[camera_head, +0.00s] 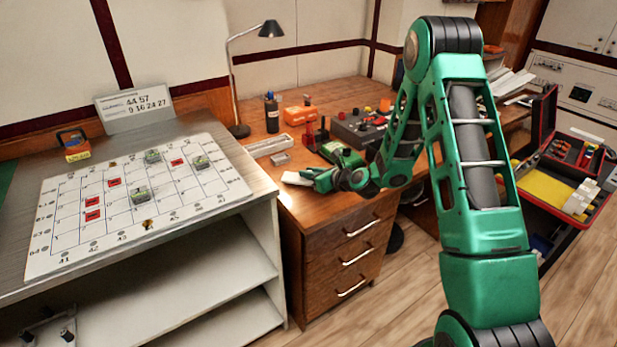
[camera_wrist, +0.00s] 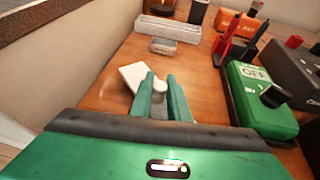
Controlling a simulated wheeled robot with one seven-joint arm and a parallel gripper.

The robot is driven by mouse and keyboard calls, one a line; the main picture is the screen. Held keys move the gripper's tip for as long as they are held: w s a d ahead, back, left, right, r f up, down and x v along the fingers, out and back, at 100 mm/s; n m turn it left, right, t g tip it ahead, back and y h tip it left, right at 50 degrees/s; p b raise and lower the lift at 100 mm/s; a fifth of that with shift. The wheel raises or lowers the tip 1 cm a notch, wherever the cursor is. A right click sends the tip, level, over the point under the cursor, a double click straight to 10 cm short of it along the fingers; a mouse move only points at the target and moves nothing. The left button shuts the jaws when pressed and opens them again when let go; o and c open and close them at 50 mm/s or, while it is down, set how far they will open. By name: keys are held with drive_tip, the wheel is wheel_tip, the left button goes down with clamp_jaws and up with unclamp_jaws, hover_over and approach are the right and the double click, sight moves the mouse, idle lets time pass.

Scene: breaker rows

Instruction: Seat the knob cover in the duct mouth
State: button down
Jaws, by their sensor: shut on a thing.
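My gripper (camera_wrist: 160,78) is low over the wooden desk, its two green fingers shut on a small pale grey piece (camera_wrist: 159,101), which looks like the knob cover. The fingers hide much of it. In the head view my gripper (camera_head: 314,177) is at the desk's near left part, and the held piece cannot be told apart there. A long pale grey duct (camera_wrist: 168,28) lies ahead, with a small grey block (camera_wrist: 163,47) at its near side; the duct also shows in the head view (camera_head: 267,146). I cannot tell which opening is the duct mouth.
A white flat piece (camera_wrist: 131,75) lies just left of the fingers. A green box with a black knob, marked OFF (camera_wrist: 262,97), stands to the right. Red tools (camera_wrist: 226,48) and an orange box (camera_wrist: 237,24) stand beyond. Bare desk (camera_wrist: 205,85) lies between.

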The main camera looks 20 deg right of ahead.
drive_tip(key=shift+f, duration=0.5)
drive_tip(key=shift+f, duration=0.1)
drive_tip(key=c, duration=1.7)
unclamp_jaws()
